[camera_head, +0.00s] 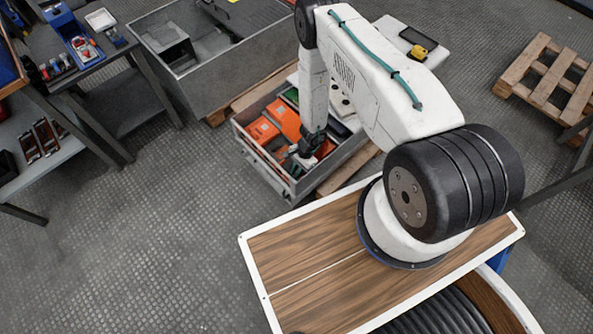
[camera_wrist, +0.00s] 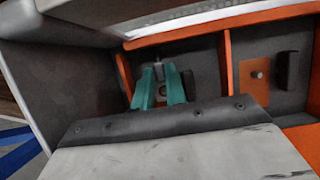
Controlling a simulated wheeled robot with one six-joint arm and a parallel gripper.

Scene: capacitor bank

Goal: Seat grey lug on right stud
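My gripper (camera_head: 308,148) reaches down into the open grey metal crate (camera_head: 290,186) in the head view. In the wrist view its two teal fingers (camera_wrist: 160,82) lean towards each other, with a small grey piece (camera_wrist: 158,72) at or just behind their tips. I cannot tell whether this piece is the grey lug or whether the fingers grip it. A small round brownish spot (camera_wrist: 161,89) shows between the fingers. A small stud-like knob (camera_wrist: 258,74) stands on an orange panel to the right. I cannot tell whether it is the right stud.
Orange dividers (camera_wrist: 225,65) stand either side of the fingers' bay. A small black block (camera_wrist: 288,70) is at the right. Orange boxes (camera_head: 264,130) fill part of the crate. A larger metal bin (camera_head: 205,95) and a workbench stand left; a pallet (camera_head: 548,75) lies right.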

